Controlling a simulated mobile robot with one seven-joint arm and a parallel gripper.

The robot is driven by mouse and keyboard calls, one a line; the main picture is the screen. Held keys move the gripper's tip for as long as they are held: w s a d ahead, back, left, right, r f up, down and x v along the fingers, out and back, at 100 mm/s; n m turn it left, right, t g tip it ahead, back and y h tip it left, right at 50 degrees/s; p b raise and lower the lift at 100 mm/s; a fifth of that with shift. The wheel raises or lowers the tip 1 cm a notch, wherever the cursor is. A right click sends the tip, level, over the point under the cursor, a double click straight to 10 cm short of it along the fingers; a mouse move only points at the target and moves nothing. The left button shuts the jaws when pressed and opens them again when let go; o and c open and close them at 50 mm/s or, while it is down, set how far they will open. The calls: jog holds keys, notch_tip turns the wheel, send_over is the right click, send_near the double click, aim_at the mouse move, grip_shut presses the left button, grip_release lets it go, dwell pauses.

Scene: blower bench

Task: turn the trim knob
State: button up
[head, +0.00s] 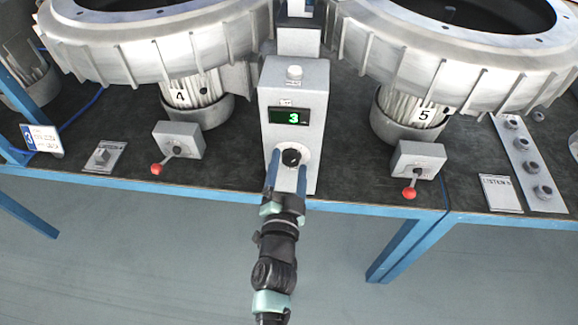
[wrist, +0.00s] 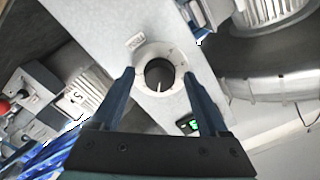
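The trim knob (head: 291,157) is a black round knob on the front of a grey control box (head: 305,100) between two blowers. In the wrist view the knob (wrist: 159,74) sits in a white dial ring, with a white pointer mark at its lower edge. My gripper (head: 288,165) is in front of the box, its blue fingers on either side of the knob. In the wrist view my gripper (wrist: 158,76) is open, with a visible gap between each fingertip and the knob. Nothing is held.
Red-tipped lever boxes stand left (head: 178,140) and right (head: 417,160), below blowers 4 (head: 150,45) and 5 (head: 450,60). A plate with several round knobs (head: 528,165) lies far right.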

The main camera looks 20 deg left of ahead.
jog(key=v, duration=1.3)
dwell(0.4)
